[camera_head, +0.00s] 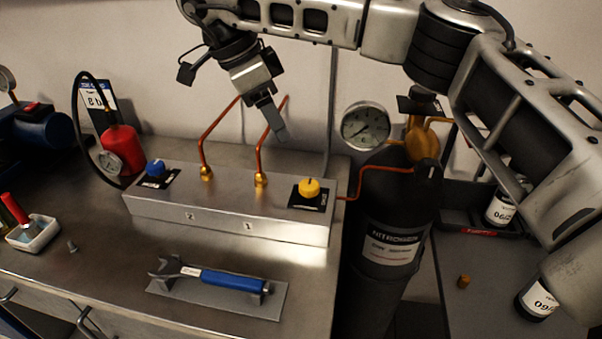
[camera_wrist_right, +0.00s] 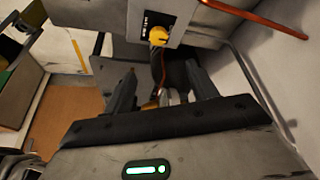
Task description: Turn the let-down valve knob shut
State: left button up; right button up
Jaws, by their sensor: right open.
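A metal manifold block (camera_head: 228,207) on the bench carries a yellow knob (camera_head: 309,188) at its right end and a blue knob (camera_head: 155,168) at its left end. Each sits on a black plate whose lettering is too small to read, so I cannot tell which is the let-down valve. My right gripper (camera_head: 275,122) is open and empty, above and behind the block, apart from both knobs. In the right wrist view the yellow knob (camera_wrist_right: 158,36) shows just beyond the open fingertips (camera_wrist_right: 160,74). My left gripper is not in view.
Copper pipes (camera_head: 205,140) rise from the block. A dial gauge (camera_head: 366,126) and a dark cylinder (camera_head: 384,215) stand right of the bench.

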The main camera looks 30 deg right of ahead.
aim_at(309, 184)
jog(key=x, duration=1.5)
jog(key=shift+s+a+f+b, duration=0.1)
jog(key=shift+f+b, duration=0.1)
jog(key=shift+b, duration=0.15)
jog(key=c, duration=1)
